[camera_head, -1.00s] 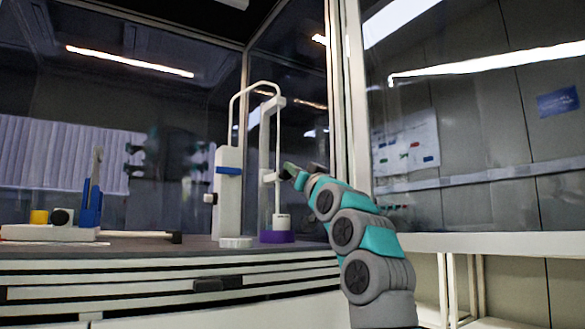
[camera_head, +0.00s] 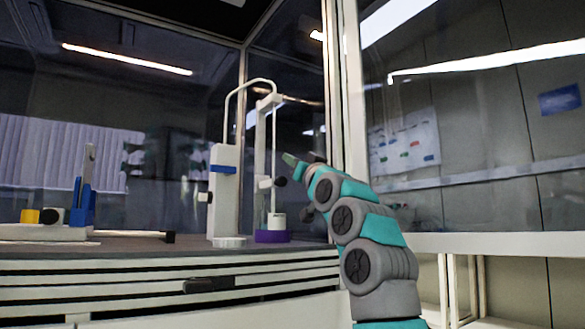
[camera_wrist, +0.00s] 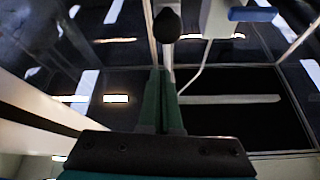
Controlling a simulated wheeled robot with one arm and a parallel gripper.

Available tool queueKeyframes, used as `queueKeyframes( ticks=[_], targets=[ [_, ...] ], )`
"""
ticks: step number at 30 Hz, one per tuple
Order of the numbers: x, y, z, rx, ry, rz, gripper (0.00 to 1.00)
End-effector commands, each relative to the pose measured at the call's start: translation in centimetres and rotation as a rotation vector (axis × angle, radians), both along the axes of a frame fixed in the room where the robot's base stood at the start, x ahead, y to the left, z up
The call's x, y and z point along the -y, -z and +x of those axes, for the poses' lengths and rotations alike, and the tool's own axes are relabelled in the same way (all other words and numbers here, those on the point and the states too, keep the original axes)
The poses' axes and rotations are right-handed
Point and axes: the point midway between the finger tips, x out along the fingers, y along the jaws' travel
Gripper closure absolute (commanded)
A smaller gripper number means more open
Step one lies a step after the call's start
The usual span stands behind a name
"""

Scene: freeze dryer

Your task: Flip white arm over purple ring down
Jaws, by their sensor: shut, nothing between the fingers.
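A white stand (camera_head: 224,195) with a blue band holds a thin white looped tube on the bench. Beside it an upright white arm (camera_head: 261,150) rises above the purple ring (camera_head: 272,237). A small white cup (camera_head: 276,220) sits over the ring. A black knob (camera_head: 280,181) sticks out to the right of the arm, and a black knob (camera_wrist: 167,25) shows ahead of the fingers in the wrist view. My gripper (camera_head: 289,159) is shut and empty, a little above and right of the knob. Its green fingers (camera_wrist: 163,78) are together in the wrist view; contact with the arm cannot be told.
A device with a blue upright (camera_head: 83,204) and yellow block (camera_head: 29,216) stands at the bench's left. A dark-tipped rod (camera_head: 169,237) lies near the front edge. Glass enclosure posts (camera_head: 336,90) stand close behind my gripper on the right.

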Motion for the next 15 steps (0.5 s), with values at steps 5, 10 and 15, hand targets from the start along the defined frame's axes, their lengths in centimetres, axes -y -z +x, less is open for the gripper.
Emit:
queueKeyframes(
  ticks=[5, 10, 15],
  targets=[
    [0.4, 0.3, -0.7, 0.002, -0.001, 0.001, 1.0],
    [0.8, 0.8, -1.7, 0.004, -0.002, 0.0, 1.0],
    [1.5, 1.4, -2.7, 0.004, -0.001, 0.001, 1.0]
  ],
)
